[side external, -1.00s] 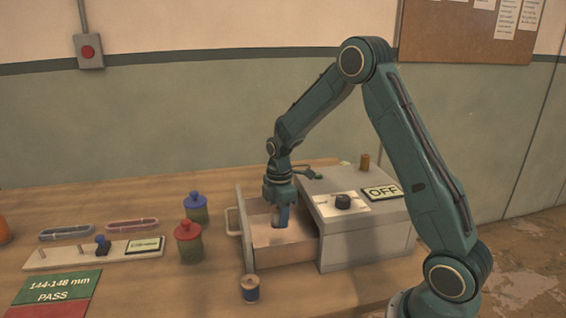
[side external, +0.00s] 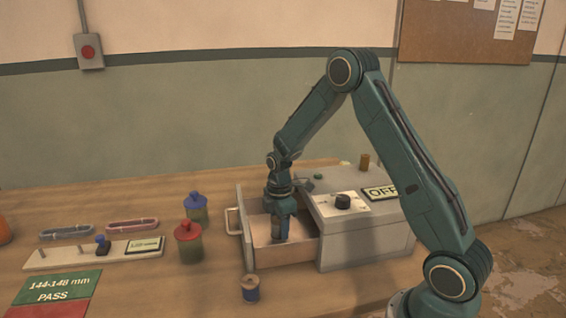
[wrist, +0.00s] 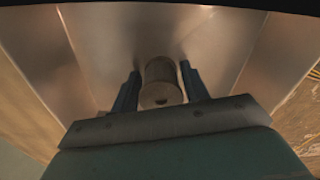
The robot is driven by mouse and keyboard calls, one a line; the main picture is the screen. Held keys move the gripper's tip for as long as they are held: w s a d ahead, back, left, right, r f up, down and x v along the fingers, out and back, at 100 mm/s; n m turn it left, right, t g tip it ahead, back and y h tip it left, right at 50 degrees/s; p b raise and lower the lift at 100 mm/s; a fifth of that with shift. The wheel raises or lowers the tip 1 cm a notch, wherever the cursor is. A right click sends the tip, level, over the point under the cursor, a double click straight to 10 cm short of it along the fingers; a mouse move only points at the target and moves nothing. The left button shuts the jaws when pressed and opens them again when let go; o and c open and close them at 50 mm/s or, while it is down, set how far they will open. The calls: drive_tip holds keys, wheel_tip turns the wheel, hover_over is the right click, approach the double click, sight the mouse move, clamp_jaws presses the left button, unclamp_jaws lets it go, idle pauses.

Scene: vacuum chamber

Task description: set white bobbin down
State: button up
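The white bobbin (wrist: 162,78) looks grey-brown in the wrist view. It stands between the two fingers of my gripper (wrist: 161,75), close to both, with its end hole towards the camera. In the side view my gripper (side external: 281,236) points straight down inside the open drawer (side external: 283,256) of the grey chamber box (side external: 368,243), with its fingers low in the drawer. The bobbin is hidden there by the fingers and drawer wall. Whether its base touches the drawer floor cannot be told.
A blue bobbin (side external: 250,290) stands before the drawer. Red-lidded (side external: 188,240) and blue-lidded (side external: 196,208) jars stand left of its handle. A pegged board (side external: 95,252) and a PASS card (side external: 53,292) lie further left. The box carries a knob and OFF sign (side external: 380,192).

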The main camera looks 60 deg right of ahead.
drive_tip(key=shift+o, duration=1.1)
drive_tip(key=shift+s+a+f, duration=0.1)
drive_tip(key=shift+f, duration=0.2)
wheel_tip(320, 180, up, 13)
drive_tip(key=shift+f, duration=0.2)
drive_tip(key=shift+r, duration=0.15)
